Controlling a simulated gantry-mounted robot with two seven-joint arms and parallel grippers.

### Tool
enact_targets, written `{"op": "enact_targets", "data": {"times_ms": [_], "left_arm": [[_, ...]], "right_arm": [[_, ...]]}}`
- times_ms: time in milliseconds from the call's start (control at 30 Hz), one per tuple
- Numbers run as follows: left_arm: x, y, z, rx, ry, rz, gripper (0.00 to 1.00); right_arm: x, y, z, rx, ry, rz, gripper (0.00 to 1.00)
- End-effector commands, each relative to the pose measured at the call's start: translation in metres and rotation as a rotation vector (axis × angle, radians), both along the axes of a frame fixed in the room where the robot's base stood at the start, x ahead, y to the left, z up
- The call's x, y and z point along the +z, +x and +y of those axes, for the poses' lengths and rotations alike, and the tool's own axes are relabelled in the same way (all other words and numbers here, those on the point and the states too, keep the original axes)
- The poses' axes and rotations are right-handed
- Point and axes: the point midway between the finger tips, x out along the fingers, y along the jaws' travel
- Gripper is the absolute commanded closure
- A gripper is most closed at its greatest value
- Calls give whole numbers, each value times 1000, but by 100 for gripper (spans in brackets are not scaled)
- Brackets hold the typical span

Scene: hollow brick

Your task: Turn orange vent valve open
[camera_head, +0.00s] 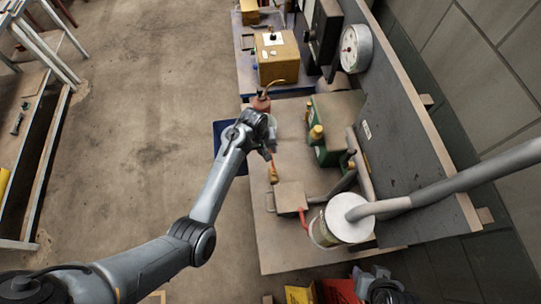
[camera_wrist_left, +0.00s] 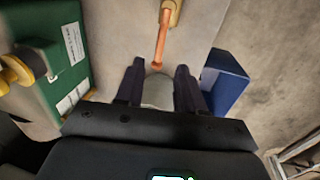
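The orange vent valve handle (camera_head: 273,160) is a thin orange lever on a brass body (camera_head: 273,176) over the workbench. In the left wrist view the orange lever (camera_wrist_left: 162,40) runs down from the brass body (camera_wrist_left: 172,10), and its lower end shows between my fingertips. My left gripper (camera_head: 271,150) is beside the lever's upper end in the head view. In the wrist view its two dark fingers (camera_wrist_left: 160,66) are apart, with no contact with the lever visible. My right gripper (camera_head: 384,290) is at the bottom edge of the head view, too small and cut off to read.
A green box (camera_head: 334,118) with brass fittings, a white-topped cylinder (camera_head: 346,222) with a thick grey pipe, and a dark panel with a gauge (camera_head: 355,48) line the bench's right side. A blue bin (camera_head: 222,134) is left of the bench.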

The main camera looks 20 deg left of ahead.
Motion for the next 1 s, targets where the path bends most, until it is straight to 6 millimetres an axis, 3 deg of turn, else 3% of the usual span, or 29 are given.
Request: {"op": "enact_targets", "data": {"times_ms": [200,400,833,867,1000], "left_arm": [[-36,3,-5,-1,1,2,62],[-56,5,-9,-1,0,0,62],[-63,6,-11,0,0,-1,62],[-63,6,-11,0,0,-1,64],[-63,6,-11,0,0,-1,85]], "right_arm": [[-3,1,0,-2,1,-3,57],[-6,2,0,-2,1,-4,57],[-7,2,-2,2,-5,-4,57],[-7,1,-2,2,-6,-4,57],[-7,2,-2,3,-8,-3,57]]}}
